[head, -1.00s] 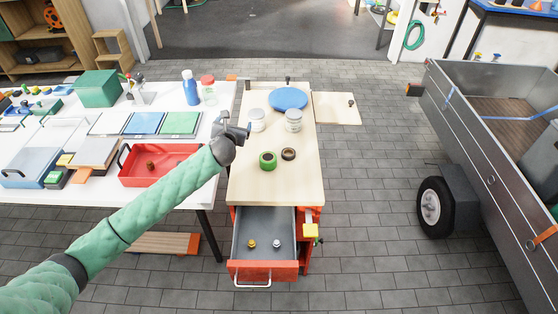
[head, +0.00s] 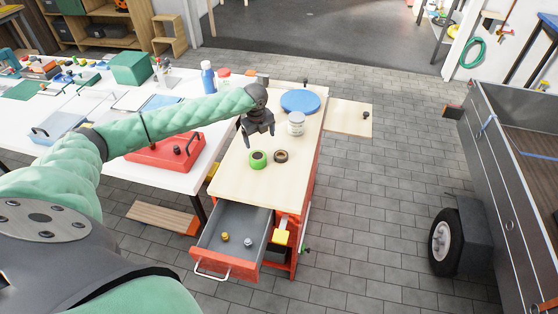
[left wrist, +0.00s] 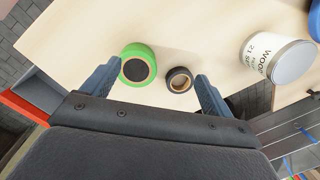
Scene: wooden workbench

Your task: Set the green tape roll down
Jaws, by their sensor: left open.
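The green tape roll (head: 258,159) lies flat on the wooden bench top (head: 245,185), next to a smaller dark brown tape roll (head: 281,156). My left gripper (head: 258,138) is open and empty, pointing down just above and behind the green roll. In the left wrist view the green tape roll (left wrist: 138,64) shows beyond the left fingertip, with the brown roll (left wrist: 179,79) to its right, near the other finger. The fingers do not hold either roll. My right gripper is not in view.
A white labelled can (head: 297,124) and a blue round lid (head: 300,101) stand farther back on the bench. An open drawer (head: 235,238) with small knobs juts out at the front.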

